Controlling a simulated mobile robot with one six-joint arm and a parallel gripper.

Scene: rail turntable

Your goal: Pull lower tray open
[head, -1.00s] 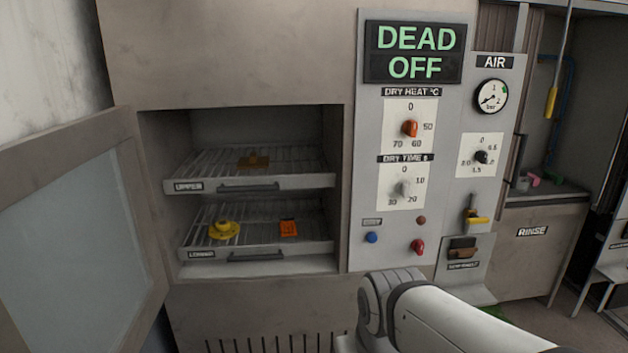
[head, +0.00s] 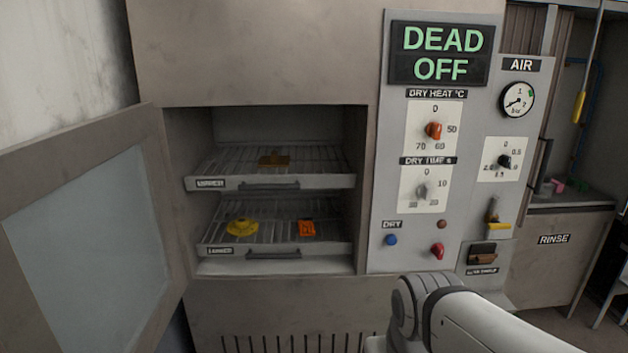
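The lower tray (head: 222,250) is a wire rack with a pale front lip, a label and a grey handle (head: 273,254). It sits in the lower part of the open cabinet. A yellow round part (head: 242,228) and an orange square part (head: 307,228) lie on it. My arm comes in at the bottom right, in front of the cabinet and to the right of the trays. My gripper is not visible.
The cabinet door (head: 90,235) stands open on the left. A control panel (head: 385,160) with knobs, buttons and a "DEAD OFF" display (head: 441,54) is right of the opening. A rinse station (head: 553,250) is further right. The space before the trays looks clear.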

